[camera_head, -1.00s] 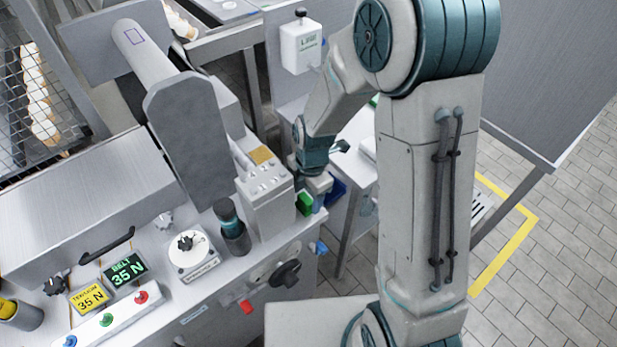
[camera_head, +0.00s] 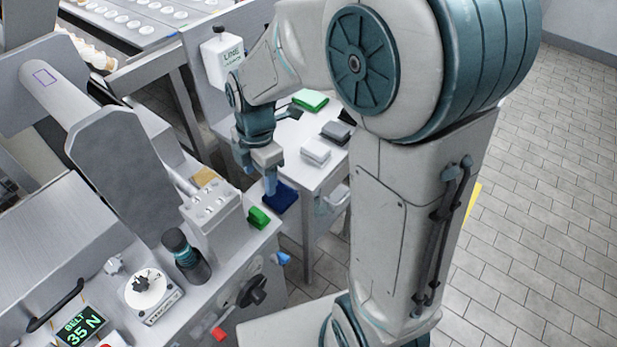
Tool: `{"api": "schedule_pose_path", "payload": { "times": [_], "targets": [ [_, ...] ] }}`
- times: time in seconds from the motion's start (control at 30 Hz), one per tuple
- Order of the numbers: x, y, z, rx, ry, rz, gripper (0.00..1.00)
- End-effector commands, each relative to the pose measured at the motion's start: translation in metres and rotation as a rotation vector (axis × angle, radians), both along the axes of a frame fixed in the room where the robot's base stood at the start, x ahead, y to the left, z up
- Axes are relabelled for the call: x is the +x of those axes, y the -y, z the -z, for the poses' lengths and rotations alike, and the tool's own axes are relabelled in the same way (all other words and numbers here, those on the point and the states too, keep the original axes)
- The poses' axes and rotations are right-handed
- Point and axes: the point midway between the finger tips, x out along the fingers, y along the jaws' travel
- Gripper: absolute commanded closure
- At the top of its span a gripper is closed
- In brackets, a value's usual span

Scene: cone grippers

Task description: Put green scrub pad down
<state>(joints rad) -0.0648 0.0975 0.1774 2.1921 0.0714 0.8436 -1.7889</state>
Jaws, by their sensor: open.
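A small green block-like pad (camera_head: 258,217) sits on the right corner of the grey machine top, beside the control box. A flat green piece (camera_head: 310,99) lies at the back of the white side table; I cannot tell which of the two is the scrub pad. My gripper (camera_head: 258,178) points down with its blue fingers apart and nothing visible between them. It appears just above and behind the green pad in the picture, apart from it. A dark blue cloth (camera_head: 284,198) shows just right of the fingers, near the table's front edge.
The side table (camera_head: 312,180) also holds a white folded piece (camera_head: 315,152) and a dark grey one (camera_head: 336,131). A dark bottle in a holder (camera_head: 187,256) and a control box (camera_head: 212,208) stand on the machine. A white dispenser (camera_head: 226,62) is behind my arm.

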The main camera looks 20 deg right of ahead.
Motion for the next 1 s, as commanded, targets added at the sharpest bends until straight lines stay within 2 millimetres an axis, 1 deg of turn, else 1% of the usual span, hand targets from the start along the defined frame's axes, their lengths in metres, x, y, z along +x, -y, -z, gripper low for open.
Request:
{"api": "schedule_pose_path", "payload": {
  "times": [0.03, 0.1, 0.3, 0.5, 0.6, 0.7, 0.83, 0.9, 1.0],
  "targets": [
    [-0.005, 0.007, -0.008, -0.006, 0.014, 0.094, 0.39],
    [-0.014, 0.018, -0.018, -0.011, 0.027, 0.26, 0.39],
    [-0.042, 0.046, -0.044, 0.001, 0.069, 0.765, 0.39],
    [-0.074, 0.071, -0.063, 0.057, 0.102, 1.271, 0.39],
    [-0.09, 0.081, -0.069, 0.099, 0.109, 1.509, 0.39],
    [-0.104, 0.089, -0.073, 0.139, 0.11, 1.708, 0.39],
    [-0.115, 0.095, -0.075, 0.181, 0.107, 1.887, 0.39],
    [-0.119, 0.097, -0.075, 0.193, 0.103, 1.941, 0.39],
    [-0.121, 0.098, -0.075, 0.202, 0.102, 1.977, 0.39]
  ]
}}
